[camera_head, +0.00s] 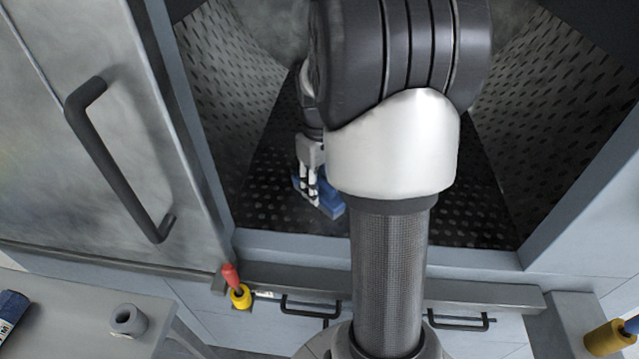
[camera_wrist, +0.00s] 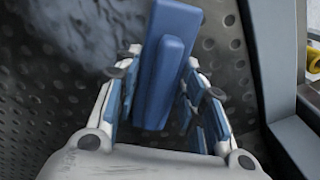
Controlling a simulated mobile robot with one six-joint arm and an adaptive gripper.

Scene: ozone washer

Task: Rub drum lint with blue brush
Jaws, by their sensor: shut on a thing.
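My gripper (camera_head: 311,185) is inside the open drum of the washer, low over its perforated floor. It is shut on a blue brush (camera_head: 331,206). In the wrist view the brush (camera_wrist: 165,75) lies lengthwise between the fingers of my gripper (camera_wrist: 160,100) and sticks out beyond them. A greyish, fuzzy patch of drum lint (camera_wrist: 75,40) lies on the dark perforated metal at the upper left of the wrist view, beside the brush. I cannot tell whether the brush touches the metal. My arm hides the middle of the drum in the head view.
The drum opening has a blue-grey frame (camera_head: 375,254). An open door with a black handle (camera_head: 118,160) stands on the left. A red-and-yellow knob (camera_head: 238,287) sits at the front edge. A grey side table (camera_head: 75,310) holds a small grey cylinder (camera_head: 128,320).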

